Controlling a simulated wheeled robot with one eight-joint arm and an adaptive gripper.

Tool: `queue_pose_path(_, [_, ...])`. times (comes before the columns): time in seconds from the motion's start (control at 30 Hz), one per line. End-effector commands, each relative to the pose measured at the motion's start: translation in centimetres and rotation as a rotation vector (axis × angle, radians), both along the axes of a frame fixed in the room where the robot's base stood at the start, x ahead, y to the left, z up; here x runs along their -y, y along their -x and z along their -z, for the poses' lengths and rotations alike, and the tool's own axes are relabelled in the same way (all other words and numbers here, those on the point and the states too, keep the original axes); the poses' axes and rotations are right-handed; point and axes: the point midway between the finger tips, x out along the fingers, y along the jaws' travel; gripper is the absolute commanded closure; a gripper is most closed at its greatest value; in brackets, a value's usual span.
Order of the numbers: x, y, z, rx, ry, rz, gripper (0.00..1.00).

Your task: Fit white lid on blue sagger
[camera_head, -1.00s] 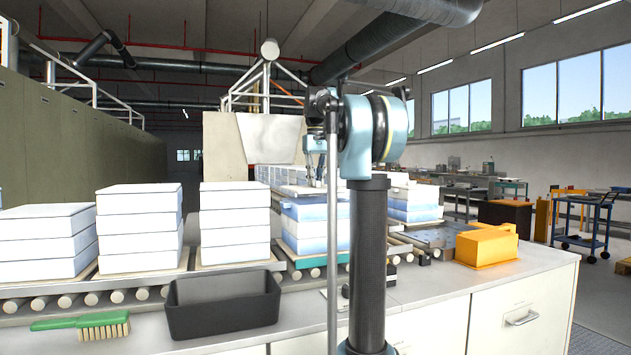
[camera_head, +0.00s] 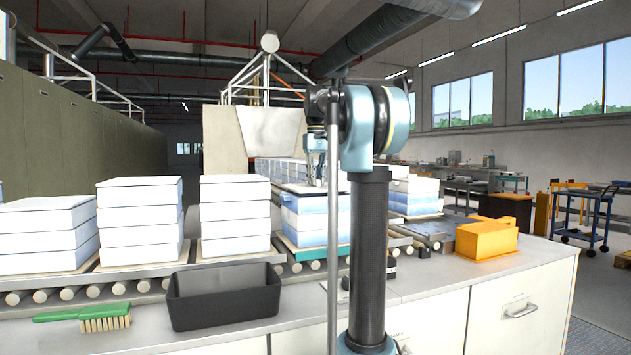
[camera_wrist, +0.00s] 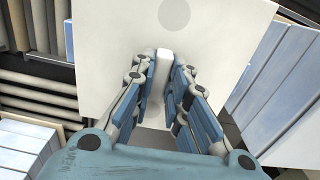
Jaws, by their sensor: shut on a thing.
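My gripper (camera_wrist: 164,70) is shut on the white upright grip of the white lid (camera_wrist: 120,45) in the wrist view. The lid is a flat pale plate with a round grey mark beyond the grip. In the head view my gripper (camera_head: 317,175) points down over the stack with the blue sagger (camera_head: 305,208), and the lid (camera_head: 295,187) shows as a thin pale plate at its top. The lid covers whatever is below it in the wrist view. I cannot tell whether it touches the sagger. My arm hides part of the stack's right side.
White stacks (camera_head: 235,220) stand to the left on the roller conveyor (camera_head: 105,282). A blue-and-white stack (camera_head: 415,197) stands to the right. A black bin (camera_head: 224,297), a green brush (camera_head: 85,317) and an orange box (camera_head: 486,240) are on the counter. Neighbouring stacks are close.

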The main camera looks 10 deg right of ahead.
Motion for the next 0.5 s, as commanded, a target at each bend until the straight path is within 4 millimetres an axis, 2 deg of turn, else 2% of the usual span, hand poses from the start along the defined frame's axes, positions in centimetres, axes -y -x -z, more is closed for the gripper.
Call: queue_pose_path(0.5, [0.02, 0.0, 0.76, 0.0, 0.0, 0.0, 1.0])
